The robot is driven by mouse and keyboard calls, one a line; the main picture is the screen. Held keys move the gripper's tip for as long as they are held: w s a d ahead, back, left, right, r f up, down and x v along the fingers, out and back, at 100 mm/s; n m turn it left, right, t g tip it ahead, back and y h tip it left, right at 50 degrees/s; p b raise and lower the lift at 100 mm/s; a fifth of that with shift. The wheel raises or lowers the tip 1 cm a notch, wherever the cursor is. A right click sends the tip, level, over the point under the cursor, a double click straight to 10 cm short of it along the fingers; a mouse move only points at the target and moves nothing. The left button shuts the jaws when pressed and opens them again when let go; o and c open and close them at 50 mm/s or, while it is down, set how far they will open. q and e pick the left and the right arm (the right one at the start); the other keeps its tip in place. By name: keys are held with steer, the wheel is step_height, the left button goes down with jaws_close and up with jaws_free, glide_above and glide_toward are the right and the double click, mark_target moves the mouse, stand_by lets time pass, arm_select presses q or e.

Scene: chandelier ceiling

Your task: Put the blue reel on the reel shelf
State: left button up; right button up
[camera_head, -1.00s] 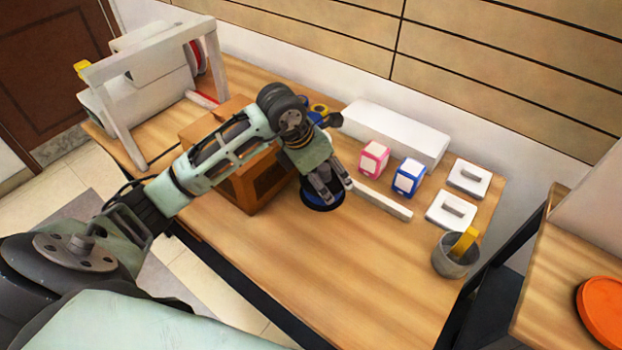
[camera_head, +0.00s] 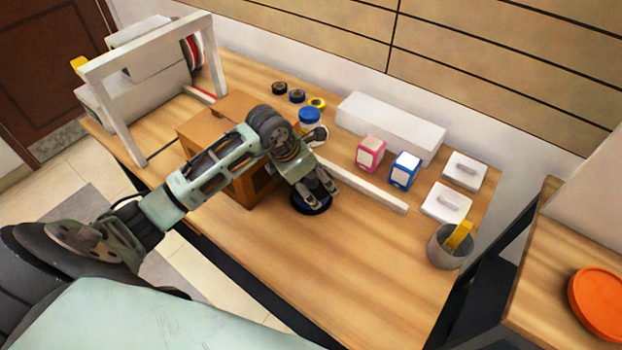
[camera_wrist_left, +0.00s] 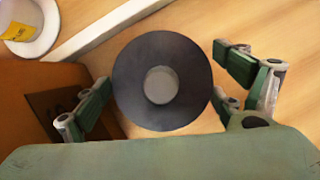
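A dark blue, round reel (camera_head: 313,208) lies flat on the wooden table, partly hidden by my left gripper (camera_head: 316,197). In the left wrist view the reel (camera_wrist_left: 135,85) shows as a dark disc with a grey hub, between the spread fingers of the left gripper (camera_wrist_left: 170,95). I cannot tell for sure which thing is the reel shelf; a brown wooden box (camera_head: 198,127) with an open front stands left of the reel, partly behind my arm. My right gripper is not in view.
A white bar (camera_head: 365,187) lies right of the reel. Behind are a blue-lidded jar (camera_head: 309,116), small rolls (camera_head: 297,96) and a long white box (camera_head: 392,125). Pink (camera_head: 370,152) and blue (camera_head: 403,169) boxes and a grey cup (camera_head: 441,256) stand right. The front table is clear.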

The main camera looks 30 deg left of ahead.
arm_select(q)
steer(key=shift+o, duration=0.9)
